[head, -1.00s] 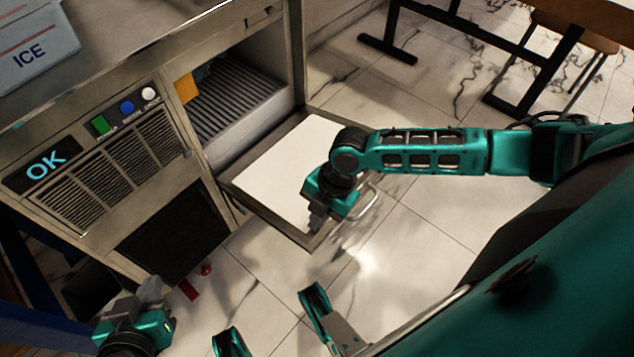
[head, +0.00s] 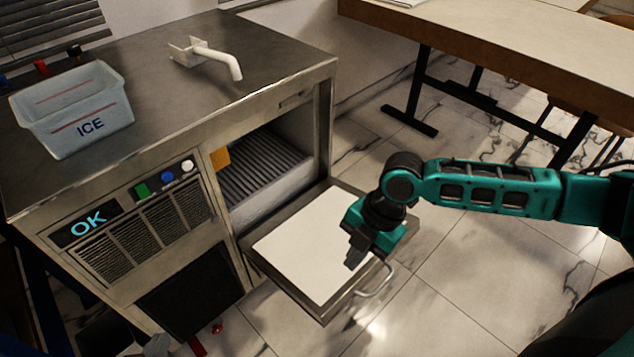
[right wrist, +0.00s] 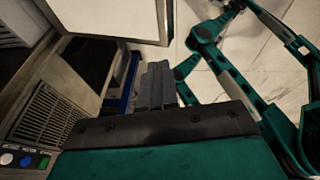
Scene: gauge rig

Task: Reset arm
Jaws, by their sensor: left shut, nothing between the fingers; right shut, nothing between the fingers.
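My right gripper (head: 354,258) is above the front part of the open white-lined door (head: 300,255) of the steel machine. Its dark fingers are shut and empty, pointing down, close to the door's front edge and handle. In the right wrist view the shut fingers (right wrist: 158,85) show at the centre, with the pale door panel beyond them. My left gripper (head: 157,344) shows only as grey fingertips at the bottom left edge of the head view, low in front of the machine. It is shut and empty; most of it is out of the picture.
A handle (head: 375,283) juts from the door. Small red pieces (head: 197,345) lie on the floor. A table (head: 500,35) stands behind.

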